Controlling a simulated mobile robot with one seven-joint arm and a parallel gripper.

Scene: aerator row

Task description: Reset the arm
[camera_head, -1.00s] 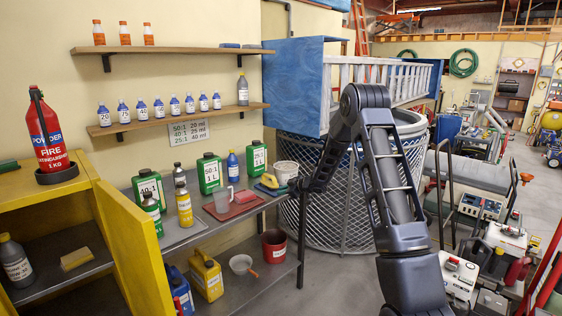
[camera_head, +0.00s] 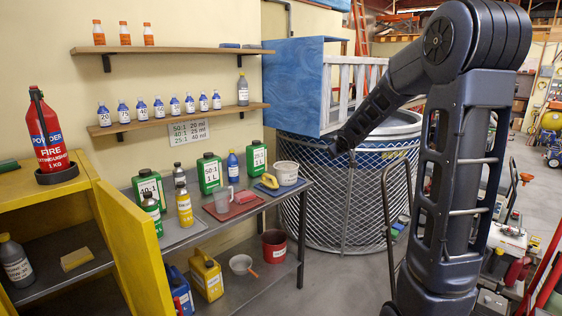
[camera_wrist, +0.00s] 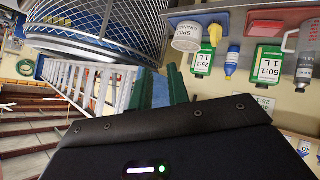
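My arm rises at the right of the head view and reaches back toward the big mesh bin (camera_head: 330,205). My gripper (camera_wrist: 160,90) shows two green fingers in the wrist view, standing apart with nothing between them. In the head view the arm's far end is small and dark above the bin's near rim, and its fingers are not clear there. The wrist view is turned over, with the bench things at its top right and the white ladder (camera_wrist: 88,82) at its left.
The metal bench (camera_head: 215,232) at the left carries green bottles (camera_head: 210,174), a white tub (camera_head: 286,173) and a red tray (camera_head: 238,206). A blue cabinet (camera_head: 293,85) stands behind the bin. A yellow cabinet door (camera_head: 130,250) is open. Machines crowd the right.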

